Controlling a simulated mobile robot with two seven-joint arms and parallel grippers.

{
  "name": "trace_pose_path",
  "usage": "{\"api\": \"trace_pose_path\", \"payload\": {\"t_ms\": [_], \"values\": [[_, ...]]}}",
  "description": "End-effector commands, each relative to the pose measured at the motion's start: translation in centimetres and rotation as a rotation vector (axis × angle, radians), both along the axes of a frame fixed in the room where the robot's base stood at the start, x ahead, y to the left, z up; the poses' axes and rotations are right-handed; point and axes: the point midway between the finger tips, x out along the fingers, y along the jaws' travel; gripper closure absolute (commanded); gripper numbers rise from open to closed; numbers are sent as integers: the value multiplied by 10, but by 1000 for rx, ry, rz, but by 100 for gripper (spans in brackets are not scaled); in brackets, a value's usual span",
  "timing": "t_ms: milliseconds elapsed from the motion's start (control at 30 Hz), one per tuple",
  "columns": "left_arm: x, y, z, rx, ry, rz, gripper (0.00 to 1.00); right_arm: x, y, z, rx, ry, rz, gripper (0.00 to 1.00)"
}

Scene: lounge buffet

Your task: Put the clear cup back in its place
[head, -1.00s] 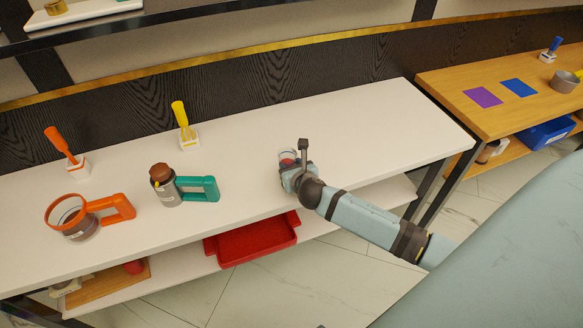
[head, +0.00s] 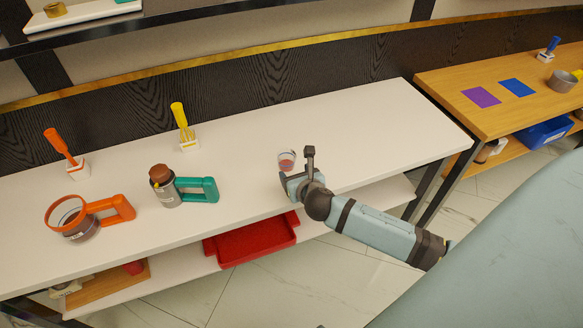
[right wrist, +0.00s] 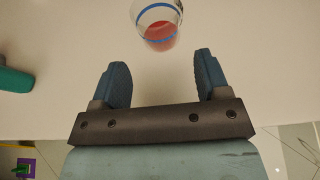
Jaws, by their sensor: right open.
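The clear cup (head: 287,160) stands on the white tabletop near its middle, with something reddish in its lower part. In the right wrist view the cup (right wrist: 158,22) shows at the top, cut by the frame edge, with blue rings around it. My right gripper (head: 297,171) is just in front of the cup, at the table's front side. In the right wrist view its two blue fingers (right wrist: 160,75) are wide apart, with nothing between them. The cup is beyond the fingertips, apart from them. My left gripper is not in view.
A jar with a teal handle (head: 166,188) and a jar with an orange handle (head: 82,222) stand left. Orange (head: 61,146) and yellow (head: 181,120) utensils stand behind. A red tray (head: 250,240) is on the lower shelf. The tabletop right of the cup is clear.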

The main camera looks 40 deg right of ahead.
Motion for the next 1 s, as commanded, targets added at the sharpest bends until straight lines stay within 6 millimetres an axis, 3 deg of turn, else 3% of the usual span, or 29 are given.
{"api": "trace_pose_path", "payload": {"t_ms": [200, 433, 533, 667, 767, 1000], "values": [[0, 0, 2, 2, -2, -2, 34, -41, 10, 18, 0, 0, 1, 31], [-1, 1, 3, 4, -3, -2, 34, -62, 16, 26, 14, 1, -4, 31], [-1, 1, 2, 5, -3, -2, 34, -71, 24, 18, 134, 3, -32, 31], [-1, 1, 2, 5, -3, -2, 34, -93, 48, -8, 531, 18, -147, 31], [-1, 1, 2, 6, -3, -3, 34, -117, 74, -31, 964, 38, -315, 31], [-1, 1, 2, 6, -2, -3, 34, -173, 127, -62, 1953, 75, -869, 31]]}}
